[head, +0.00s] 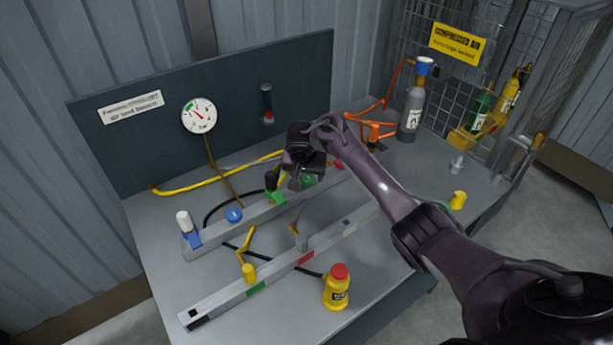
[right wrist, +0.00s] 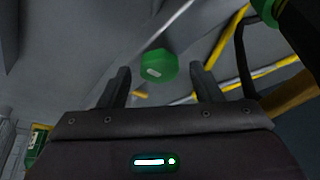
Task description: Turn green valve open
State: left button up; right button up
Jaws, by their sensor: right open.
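The green valve (head: 308,180) is a round green knob on the grey rail (head: 262,212) at the back of the bench, partly covered by my right gripper in the head view. My right gripper (head: 297,174) is above and beside it with its jaws pointing down. In the right wrist view, the jaws (right wrist: 162,88) are apart and empty. The green knob (right wrist: 158,66) shows between the two fingers, beyond their tips, with a pale mark on its face. I cannot tell whether anything touches. My left gripper is not in view.
A green fitting with a black handle (head: 274,188) stands close left of the gripper. A blue knob (head: 234,215) and a blue-and-white valve (head: 187,228) are further left.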

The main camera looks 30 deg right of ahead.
jog(key=c, duration=1)
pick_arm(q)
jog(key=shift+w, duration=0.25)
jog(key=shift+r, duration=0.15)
